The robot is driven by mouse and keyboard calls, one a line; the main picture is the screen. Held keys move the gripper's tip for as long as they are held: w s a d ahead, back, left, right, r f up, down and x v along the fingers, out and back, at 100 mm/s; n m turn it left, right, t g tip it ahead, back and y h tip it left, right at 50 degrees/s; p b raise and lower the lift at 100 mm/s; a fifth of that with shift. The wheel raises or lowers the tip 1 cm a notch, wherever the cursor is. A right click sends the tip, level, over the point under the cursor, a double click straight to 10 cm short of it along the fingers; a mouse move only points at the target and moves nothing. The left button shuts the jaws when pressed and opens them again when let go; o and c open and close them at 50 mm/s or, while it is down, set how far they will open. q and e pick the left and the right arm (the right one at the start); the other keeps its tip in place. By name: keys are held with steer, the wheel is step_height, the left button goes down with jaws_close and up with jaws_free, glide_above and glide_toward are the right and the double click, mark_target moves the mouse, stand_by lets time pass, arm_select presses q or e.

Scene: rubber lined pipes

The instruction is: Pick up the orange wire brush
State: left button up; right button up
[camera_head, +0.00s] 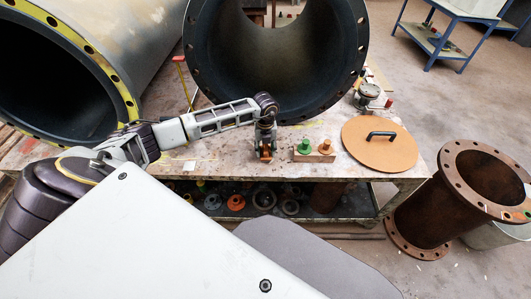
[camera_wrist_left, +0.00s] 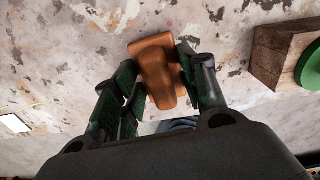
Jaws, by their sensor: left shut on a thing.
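The orange wire brush (camera_wrist_left: 157,68) is between the two fingers of my left gripper (camera_wrist_left: 155,88) in the left wrist view. The fingers press on its sides and its orange body sticks out past them. In the head view my left gripper (camera_head: 266,152) points down over the front part of the worktable (camera_head: 215,160), with the orange brush (camera_head: 266,153) low between its fingers. I cannot tell whether the brush still touches the table. The brush's bristles are not visible. My right gripper is not in view.
Right of my left gripper is a wooden block (camera_head: 325,148) with green and orange knobs. Farther right lie a round tan disc (camera_head: 380,150) with a black handle and a small metal device (camera_head: 368,93). Large pipes (camera_head: 275,50) stand behind. A rusty flanged pipe (camera_head: 440,210) stands at right.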

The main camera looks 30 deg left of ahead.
mark_target(266, 147)
arm_select(q)
steer(key=shift+r, duration=0.1)
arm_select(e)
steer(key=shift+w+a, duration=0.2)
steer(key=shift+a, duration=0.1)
arm_select(q)
steer(key=shift+r, duration=0.45)
step_height(266, 147, up, 8)
steer(key=shift+f+p, duration=0.1)
steer(key=shift+p, duration=0.35)
steer(key=shift+r, duration=0.55)
steer(key=o, duration=0.5)
steer(key=c, duration=0.4)
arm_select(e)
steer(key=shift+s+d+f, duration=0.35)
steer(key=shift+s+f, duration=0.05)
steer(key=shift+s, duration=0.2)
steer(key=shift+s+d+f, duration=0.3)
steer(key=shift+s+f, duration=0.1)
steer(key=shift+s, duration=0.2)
